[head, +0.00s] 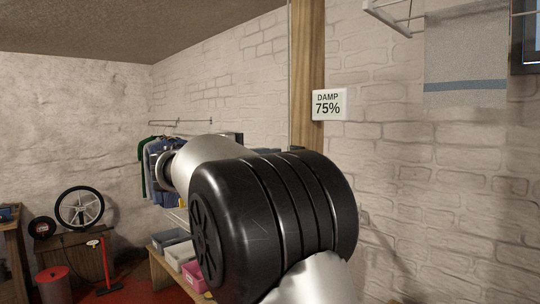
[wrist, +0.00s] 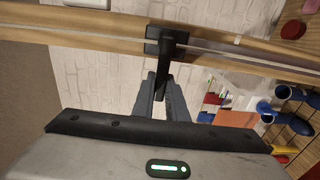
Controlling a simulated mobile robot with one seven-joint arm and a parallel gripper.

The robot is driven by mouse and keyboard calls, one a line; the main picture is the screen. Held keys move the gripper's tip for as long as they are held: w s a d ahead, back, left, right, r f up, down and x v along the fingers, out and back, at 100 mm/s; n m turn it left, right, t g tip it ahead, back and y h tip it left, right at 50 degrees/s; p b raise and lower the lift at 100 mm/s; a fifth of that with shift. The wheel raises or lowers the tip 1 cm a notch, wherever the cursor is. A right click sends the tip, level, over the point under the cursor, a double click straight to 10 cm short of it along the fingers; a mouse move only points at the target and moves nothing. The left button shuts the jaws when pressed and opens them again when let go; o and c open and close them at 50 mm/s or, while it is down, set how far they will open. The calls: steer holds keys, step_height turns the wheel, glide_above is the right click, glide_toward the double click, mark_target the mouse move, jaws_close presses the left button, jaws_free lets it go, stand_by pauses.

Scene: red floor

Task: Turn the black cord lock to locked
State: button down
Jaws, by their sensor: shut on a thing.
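The black cord lock (wrist: 167,41) shows in the wrist view, mounted on a wooden post (wrist: 95,22) with a pale cord running along it. Its lever reaches from the mount toward my gripper (wrist: 163,84). The two grey fingers are shut on the lever's end, one on each side. In the head view my own arm fills the centre, and the cord lock and gripper are hidden.
A wooden post (head: 306,60) stands against the white brick wall beside a DAMP 75% sign (head: 328,105). A grey towel (head: 465,50) hangs at upper right. Bins (head: 181,253) sit on a low bench. Blue and red items lie right in the wrist view.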

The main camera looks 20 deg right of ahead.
steer(key=shift+f, duration=0.1)
stand_by(0.3)
steer(key=c, duration=1.8)
jaws_free()
steer(key=shift+o, duration=0.2)
steer(key=b+v, duration=0.2)
steer(key=v, duration=1.5)
steer(key=shift+a, duration=0.2)
steer(key=shift+s, duration=0.1)
